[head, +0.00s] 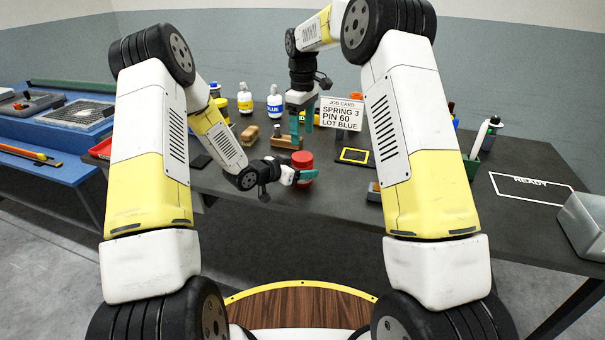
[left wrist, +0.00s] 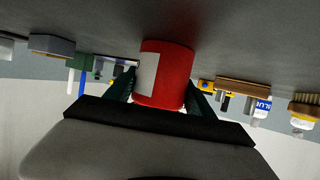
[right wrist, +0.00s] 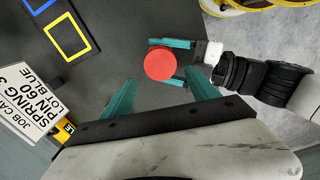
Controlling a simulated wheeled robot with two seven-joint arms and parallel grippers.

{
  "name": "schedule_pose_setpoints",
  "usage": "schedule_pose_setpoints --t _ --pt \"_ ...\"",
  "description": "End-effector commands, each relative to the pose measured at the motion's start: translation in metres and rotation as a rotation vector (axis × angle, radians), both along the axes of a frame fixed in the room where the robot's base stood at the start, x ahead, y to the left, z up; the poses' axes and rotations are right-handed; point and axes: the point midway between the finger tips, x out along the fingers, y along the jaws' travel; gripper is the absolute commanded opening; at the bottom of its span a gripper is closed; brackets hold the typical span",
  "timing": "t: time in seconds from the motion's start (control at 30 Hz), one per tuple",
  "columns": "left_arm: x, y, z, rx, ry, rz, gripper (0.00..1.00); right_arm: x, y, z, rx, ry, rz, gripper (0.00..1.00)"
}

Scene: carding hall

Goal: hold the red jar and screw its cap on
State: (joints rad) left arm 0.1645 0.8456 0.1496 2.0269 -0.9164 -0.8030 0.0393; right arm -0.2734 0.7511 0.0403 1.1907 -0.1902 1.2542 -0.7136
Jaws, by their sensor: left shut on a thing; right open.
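The red jar (head: 304,180) stands on the dark table in the head view. My left gripper (left wrist: 160,97) is shut around its side; in the left wrist view the jar (left wrist: 178,70) has a pale label and a finger on each side. A red cap (head: 302,158) appears to sit on top of the jar; it is a round red disc in the right wrist view (right wrist: 159,64). I cannot tell whether it is threaded on. My right gripper (head: 302,127) is open and empty, pointing down, above and behind the jar in the head view.
A job card (head: 342,114) stands behind the jar to the right, near a yellow-framed square (head: 355,156). A READY outline (head: 530,190) and grey bin (head: 590,222) are at right.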

Motion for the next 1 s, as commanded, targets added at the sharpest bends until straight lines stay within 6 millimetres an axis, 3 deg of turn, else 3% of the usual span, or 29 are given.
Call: schedule_pose_setpoints --t 0.2,0.33,0.8,1.0 --pt "0.000 0.000 0.000 -0.001 -0.001 0.000 0.00 0.000 0.000 0.000 0.000 0.000 0.380 0.69" --pt "0.000 0.000 0.000 -0.001 -0.001 0.000 0.00 0.000 0.000 0.000 0.000 0.000 0.510 0.69" --pt "0.000 0.000 0.001 -0.001 -0.001 0.000 0.00 0.000 0.000 -0.001 0.000 0.000 0.569 0.69" --pt "0.000 0.000 0.001 -0.001 -0.001 0.000 0.00 -0.001 0.000 -0.018 0.001 0.003 0.569 0.69"
